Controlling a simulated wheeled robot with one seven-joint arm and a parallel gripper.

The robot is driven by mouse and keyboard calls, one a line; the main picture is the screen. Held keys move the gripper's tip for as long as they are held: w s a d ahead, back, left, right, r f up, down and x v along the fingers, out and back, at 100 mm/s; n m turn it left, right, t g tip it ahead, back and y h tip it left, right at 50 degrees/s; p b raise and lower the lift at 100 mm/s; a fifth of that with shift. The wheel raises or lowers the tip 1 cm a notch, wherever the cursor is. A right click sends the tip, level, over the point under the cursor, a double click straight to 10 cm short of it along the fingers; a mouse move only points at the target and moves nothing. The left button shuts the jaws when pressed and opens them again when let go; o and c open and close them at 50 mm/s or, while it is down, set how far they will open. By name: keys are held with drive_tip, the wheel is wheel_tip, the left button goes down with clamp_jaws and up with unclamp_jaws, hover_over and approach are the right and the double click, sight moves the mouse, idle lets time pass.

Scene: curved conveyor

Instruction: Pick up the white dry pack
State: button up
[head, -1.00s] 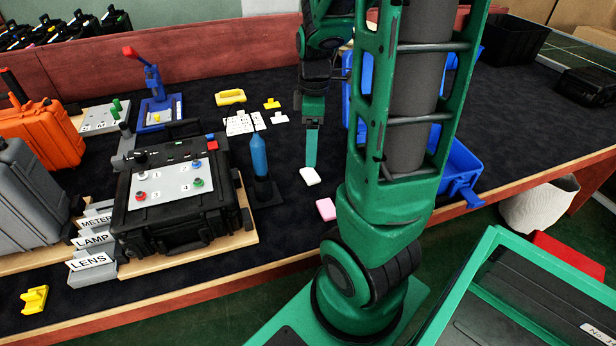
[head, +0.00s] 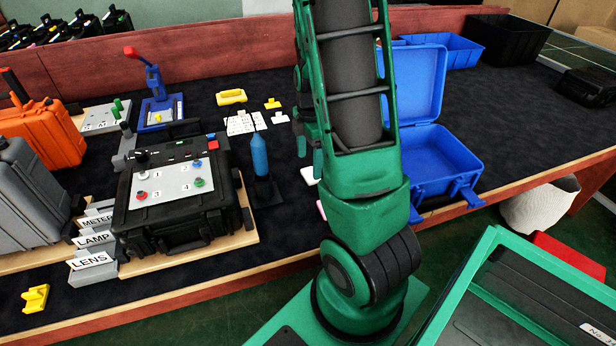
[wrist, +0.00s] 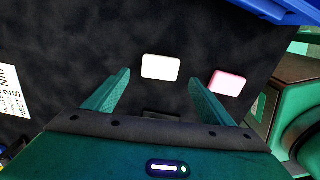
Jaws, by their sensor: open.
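The white dry pack (wrist: 161,67) lies flat on the dark mat, a small rounded white block. In the wrist view it is ahead of my gripper (wrist: 160,92), between the lines of the two green fingers, which are apart with nothing held. In the head view only the left part of the white dry pack (head: 309,176) shows beside my arm. My gripper (head: 309,146) is partly hidden behind my arm there, above the mat near the pack.
A pink pack (wrist: 227,82) lies just right of the white one. An open blue case (head: 432,150) stands to the right. A blue upright tool (head: 260,157) and a black test box (head: 178,195) stand left.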

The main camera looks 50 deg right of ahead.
sight(309, 174)
drive_tip(key=shift+f, duration=2.3)
drive_tip(key=shift+c, duration=0.4)
drive_tip(key=c, duration=1.1)
drive_tip(key=shift+o, duration=0.2)
drive_tip(key=shift+w+r, duration=0.1)
drive_tip(key=shift+r, duration=0.05)
